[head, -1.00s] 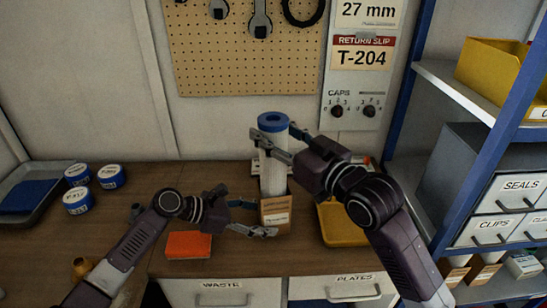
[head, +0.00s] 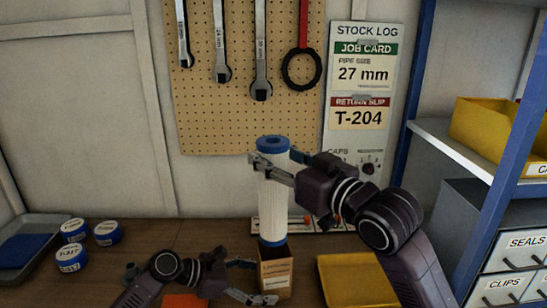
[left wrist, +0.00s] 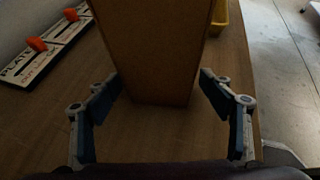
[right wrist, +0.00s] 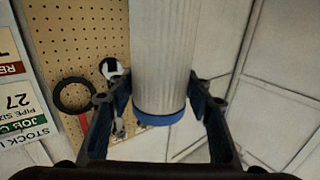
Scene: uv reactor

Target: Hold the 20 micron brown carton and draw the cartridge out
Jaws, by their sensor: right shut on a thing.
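The white pleated cartridge (head: 277,205) with blue end caps stands upright above the brown carton (head: 275,275). Its lower blue cap is at the carton's open mouth; whether it is clear of the rim I cannot tell. My right gripper (head: 272,168) is shut on the cartridge near its upper end. The right wrist view shows the cartridge (right wrist: 163,60) between the fingers. My left gripper (head: 258,281) is low at the carton with its fingers apart on either side. In the left wrist view the carton (left wrist: 155,50) stands between the open fingers, with narrow gaps. The carton's print is unreadable.
A yellow tray (head: 357,280) stands right of the carton. A white labelled board (head: 310,226) lies behind. Blue-and-white tins (head: 72,259) and a grey tray (head: 14,272) are at left. An orange item (head: 185,301) lies near my left arm. Blue shelving (head: 490,140) bounds the right.

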